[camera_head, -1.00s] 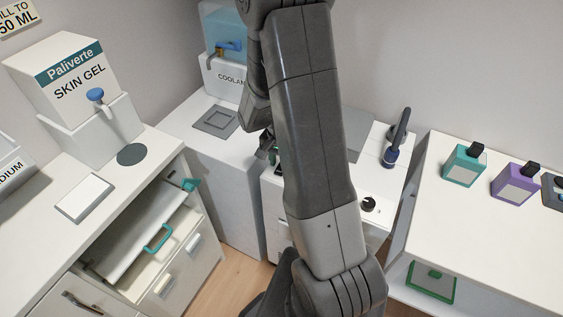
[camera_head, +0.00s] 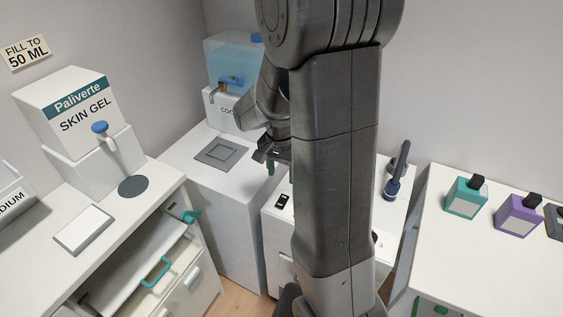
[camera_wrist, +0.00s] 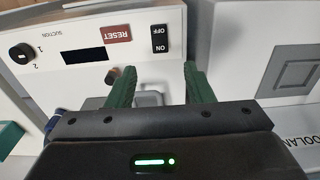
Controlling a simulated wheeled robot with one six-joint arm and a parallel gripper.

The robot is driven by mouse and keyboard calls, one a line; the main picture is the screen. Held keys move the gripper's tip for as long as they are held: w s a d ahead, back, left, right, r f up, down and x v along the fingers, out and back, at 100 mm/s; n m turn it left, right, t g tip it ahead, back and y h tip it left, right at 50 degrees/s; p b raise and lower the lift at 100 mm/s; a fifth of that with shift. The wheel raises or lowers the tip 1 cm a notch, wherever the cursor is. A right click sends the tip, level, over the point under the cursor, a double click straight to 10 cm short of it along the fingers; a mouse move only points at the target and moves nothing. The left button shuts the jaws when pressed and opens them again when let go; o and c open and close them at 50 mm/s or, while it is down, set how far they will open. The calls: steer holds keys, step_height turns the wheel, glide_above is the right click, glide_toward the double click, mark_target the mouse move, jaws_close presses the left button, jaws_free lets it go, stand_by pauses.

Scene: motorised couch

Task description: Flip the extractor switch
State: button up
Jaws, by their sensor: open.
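A black rocker switch (camera_wrist: 160,39) marked ON and OFF sits on a white panel (camera_wrist: 75,22), upside down in the wrist view. It is the only rocker switch I see; an extractor label is not readable. It also shows in the head view as a small black switch (camera_head: 284,201) on the white cabinet's top. My gripper (camera_wrist: 158,80) is open and empty, with green fingers apart. In the wrist view the switch lies beyond the fingertips, between their lines, with a visible gap. In the head view my gripper (camera_head: 280,170) is above and slightly left of the switch.
The panel also bears a red RESET label (camera_wrist: 117,34), a dark display (camera_wrist: 83,54) and a SUCTION knob (camera_wrist: 21,53). A coolant dispenser (camera_head: 232,75) stands behind left. A handpiece (camera_head: 397,172) stands right. An open drawer (camera_head: 135,262) is at lower left.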

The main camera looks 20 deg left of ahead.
mark_target(282, 200)
steer(key=shift+r, duration=1.7)
steer(key=f, duration=1.3)
steer(key=shift+w+f, duration=0.25)
steer(key=shift+f, duration=0.15)
steer(key=shift+r, duration=0.1)
